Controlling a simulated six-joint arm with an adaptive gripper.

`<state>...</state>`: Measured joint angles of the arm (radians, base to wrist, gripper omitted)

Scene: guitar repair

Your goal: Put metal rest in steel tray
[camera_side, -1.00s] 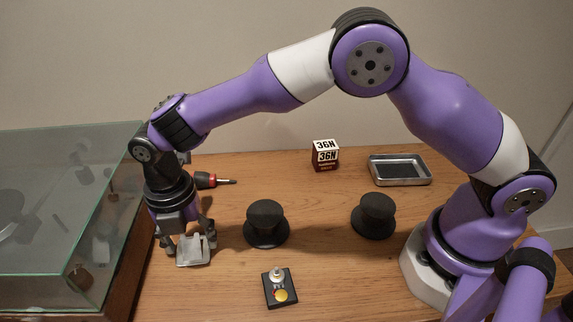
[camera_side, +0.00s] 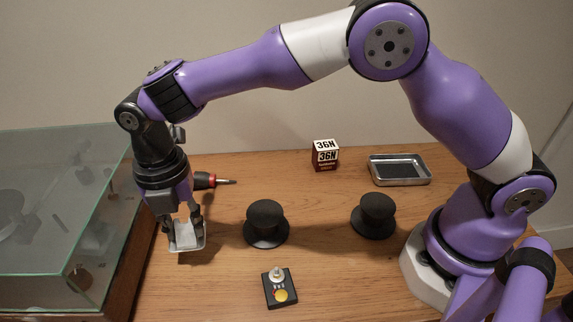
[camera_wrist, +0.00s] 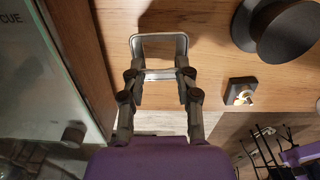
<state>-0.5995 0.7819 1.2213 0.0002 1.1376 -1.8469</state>
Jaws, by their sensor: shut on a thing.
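The metal rest (camera_side: 187,236) is a small bent silver piece at the left of the table in the side view. My gripper (camera_side: 184,222) is shut on it and holds it from above, apparently a little over the wood. In the wrist view the metal rest (camera_wrist: 160,40) shows as a rounded frame, with the fingers of my gripper (camera_wrist: 160,80) on either side of its near part. The steel tray (camera_side: 400,170) is a shallow rectangular tray with a dark inside at the back right of the table. Nothing is seen in it.
Two black spool-shaped stands (camera_side: 266,222) (camera_side: 373,215) stand mid-table. A small black box with a yellow knob (camera_side: 280,288) lies in front. A 36N box (camera_side: 326,155) stands at the back. A glass case (camera_side: 60,210) borders the left.

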